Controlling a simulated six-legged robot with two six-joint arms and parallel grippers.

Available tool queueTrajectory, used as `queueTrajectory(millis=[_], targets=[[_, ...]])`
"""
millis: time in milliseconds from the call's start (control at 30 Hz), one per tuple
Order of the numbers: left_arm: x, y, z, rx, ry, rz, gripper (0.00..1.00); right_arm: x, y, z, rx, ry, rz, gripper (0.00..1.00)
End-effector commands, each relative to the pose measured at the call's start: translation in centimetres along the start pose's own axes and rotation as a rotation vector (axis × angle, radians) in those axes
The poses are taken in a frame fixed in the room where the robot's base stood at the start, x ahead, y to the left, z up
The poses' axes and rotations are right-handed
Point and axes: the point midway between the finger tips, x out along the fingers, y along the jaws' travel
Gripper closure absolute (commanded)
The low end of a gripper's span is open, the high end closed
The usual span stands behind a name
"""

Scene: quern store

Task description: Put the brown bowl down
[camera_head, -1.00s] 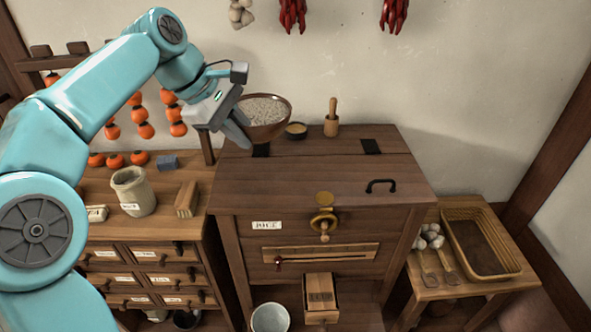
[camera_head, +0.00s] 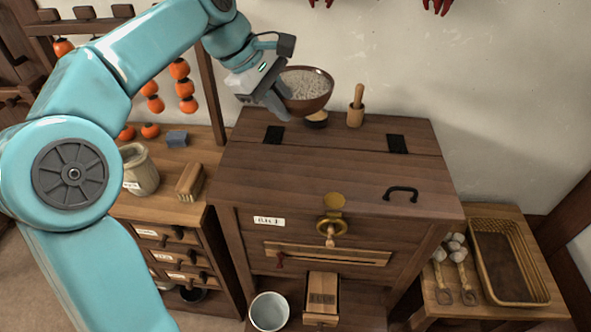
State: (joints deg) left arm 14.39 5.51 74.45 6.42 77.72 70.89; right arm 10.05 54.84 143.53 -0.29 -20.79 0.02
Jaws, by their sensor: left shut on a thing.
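The brown bowl (camera_head: 318,102) is full of a pale grainy stuff. My left gripper (camera_head: 281,101) is shut on its left rim. The bowl looks level and shows over the back part of the dark wooden chest (camera_head: 330,177); it appears held above the top, though the exact gap is hard to tell. A small dark cup (camera_head: 316,122) stands on the chest just below the bowl, partly hidden by it. My right gripper is not in view.
The chest's front top is clear apart from a black handle (camera_head: 401,192). A wicker tray (camera_head: 506,262) and garlic (camera_head: 455,246) lie on the right table.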

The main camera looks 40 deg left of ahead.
Motion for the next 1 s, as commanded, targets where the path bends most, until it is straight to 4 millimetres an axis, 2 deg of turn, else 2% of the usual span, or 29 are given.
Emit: queueTrajectory(millis=[100, 400, 633, 800, 1000], targets=[[3.2, -1.9, -1.2, -0.004, 0.000, -0.003, 1.00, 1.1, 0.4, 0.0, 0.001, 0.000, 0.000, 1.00], [10.0, -5.0, -3.7, -0.002, 0.000, -0.002, 1.00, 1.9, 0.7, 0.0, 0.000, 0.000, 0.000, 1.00], [12.2, -5.7, -4.4, -0.001, 0.000, 0.000, 1.00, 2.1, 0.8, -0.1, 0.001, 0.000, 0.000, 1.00], [14.7, -6.8, -5.3, -0.003, 0.000, -0.001, 1.00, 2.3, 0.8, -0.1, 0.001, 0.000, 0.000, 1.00], [15.5, -7.0, -5.7, 0.000, 0.001, 0.002, 1.00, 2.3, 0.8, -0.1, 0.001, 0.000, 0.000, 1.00]])
